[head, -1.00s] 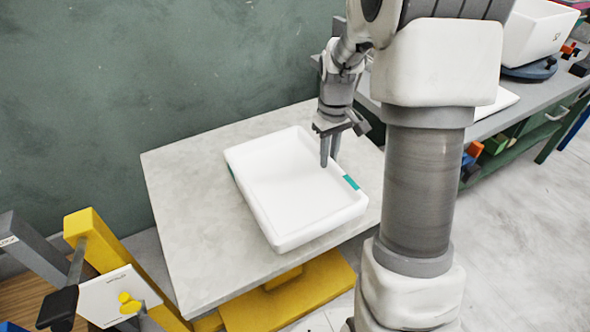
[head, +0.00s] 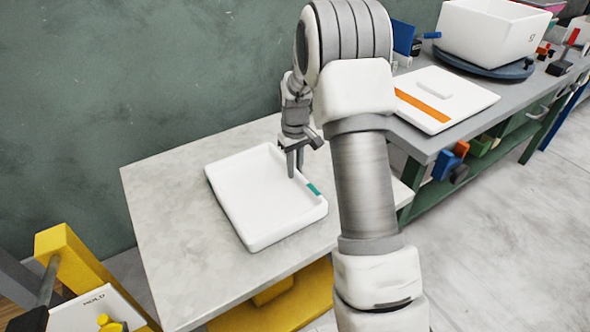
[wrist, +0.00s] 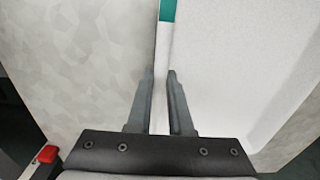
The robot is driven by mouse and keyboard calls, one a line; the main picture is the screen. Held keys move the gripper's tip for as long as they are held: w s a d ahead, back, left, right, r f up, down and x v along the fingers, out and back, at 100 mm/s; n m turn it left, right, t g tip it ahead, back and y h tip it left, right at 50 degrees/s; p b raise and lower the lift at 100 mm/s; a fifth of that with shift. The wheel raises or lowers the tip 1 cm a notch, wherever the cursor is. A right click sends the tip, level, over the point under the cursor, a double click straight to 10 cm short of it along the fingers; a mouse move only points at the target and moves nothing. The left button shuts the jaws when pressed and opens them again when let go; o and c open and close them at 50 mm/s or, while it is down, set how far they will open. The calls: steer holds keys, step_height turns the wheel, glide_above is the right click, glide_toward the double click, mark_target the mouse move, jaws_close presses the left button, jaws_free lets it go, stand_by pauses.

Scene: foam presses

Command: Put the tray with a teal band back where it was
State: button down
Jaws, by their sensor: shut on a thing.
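The white tray (head: 260,205) lies over the grey tabletop of a yellow-framed stand, and I cannot tell whether it touches the top. A teal band (head: 313,189) shows on its right wall; in the wrist view the teal band (wrist: 167,10) is at the top, just beyond the fingertips. My gripper (head: 295,163) points down at the tray's far right wall. In the wrist view my gripper (wrist: 161,75) has one finger on each side of the white tray wall and is shut on it. The tray's far right corner is partly hidden by my fingers.
The grey tabletop (head: 160,200) has bare room left of and in front of the tray. A grey bench at the right bears a white lid with an orange band (head: 445,97) and a white bin (head: 490,35) on a dark blue turntable. A yellow-framed mold fixture (head: 95,270) stands at lower left.

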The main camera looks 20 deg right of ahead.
steer(key=shift+r, duration=0.1)
steer(key=c, duration=0.8)
jaws_free()
